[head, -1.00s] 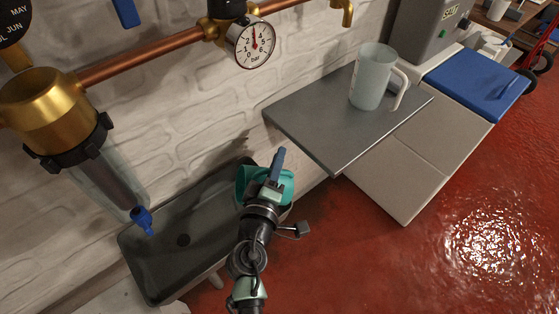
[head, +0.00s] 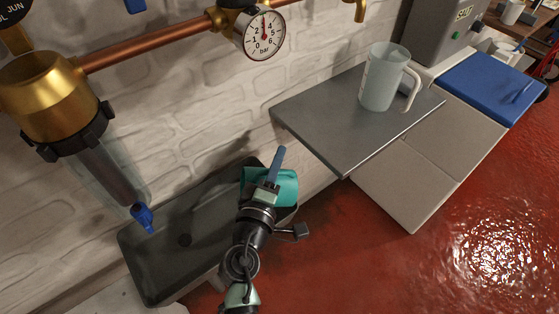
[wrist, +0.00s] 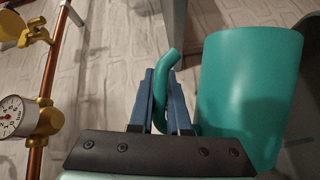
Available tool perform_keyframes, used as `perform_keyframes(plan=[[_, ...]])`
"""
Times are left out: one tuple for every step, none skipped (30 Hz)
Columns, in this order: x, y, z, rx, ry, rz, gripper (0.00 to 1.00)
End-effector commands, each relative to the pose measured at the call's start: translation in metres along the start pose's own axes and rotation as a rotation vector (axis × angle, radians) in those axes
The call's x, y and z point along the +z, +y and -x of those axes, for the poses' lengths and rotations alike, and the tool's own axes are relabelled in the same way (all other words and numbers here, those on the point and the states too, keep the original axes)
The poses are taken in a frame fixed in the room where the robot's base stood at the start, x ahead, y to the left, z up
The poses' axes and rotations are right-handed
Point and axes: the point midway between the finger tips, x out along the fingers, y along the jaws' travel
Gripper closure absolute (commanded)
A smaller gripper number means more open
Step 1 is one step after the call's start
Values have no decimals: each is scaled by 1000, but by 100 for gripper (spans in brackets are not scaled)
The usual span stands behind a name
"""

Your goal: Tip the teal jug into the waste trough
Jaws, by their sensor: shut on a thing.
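The teal jug (head: 286,184) is held over the right end of the dark grey waste trough (head: 150,272), beside the white wall. In the head view my gripper (head: 273,172) partly covers it. In the wrist view my gripper (wrist: 166,98) has its blue fingers shut on the jug's curved handle, and the jug's body (wrist: 245,95) stands to the right of them. The jug's inside and any contents are hidden in the wrist view. I cannot tell exactly how far it is tilted. A dark round drain (head: 184,240) shows in the trough floor.
A grey metal shelf (head: 320,135) juts out right of the trough, bearing a clear jug (head: 379,80). A filter housing (head: 105,165) with a blue tap (head: 143,217) hangs over the trough's left part. A copper pipe with a gauge (head: 264,36) runs above. Red floor (head: 390,270) is open at right.

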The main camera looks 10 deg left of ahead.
Motion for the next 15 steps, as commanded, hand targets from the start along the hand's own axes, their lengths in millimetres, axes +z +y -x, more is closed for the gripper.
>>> perform_keyframes(plan=[[-1, -1, 0, 5, 2, 6, 100], [-2, -1, 0, 6, 2, 11, 100], [-2, -1, 1, 9, 2, 16, 100], [-2, -1, 1, 10, 3, 20, 100], [-3, -1, 1, 12, 3, 24, 100], [-4, -1, 1, 14, 3, 30, 100], [-4, -2, 1, 16, 4, 33, 100], [-4, -2, 2, 17, 4, 37, 100], [-5, -2, 2, 19, 5, 42, 100], [-6, -2, 2, 21, 5, 46, 100], [-7, -2, 2, 23, 6, 52, 100], [-8, -1, 3, 26, 7, 59, 100], [-8, -1, 3, 28, 7, 64, 100], [-9, -1, 3, 30, 8, 69, 100], [-10, 0, 4, 33, 8, 76, 100]])
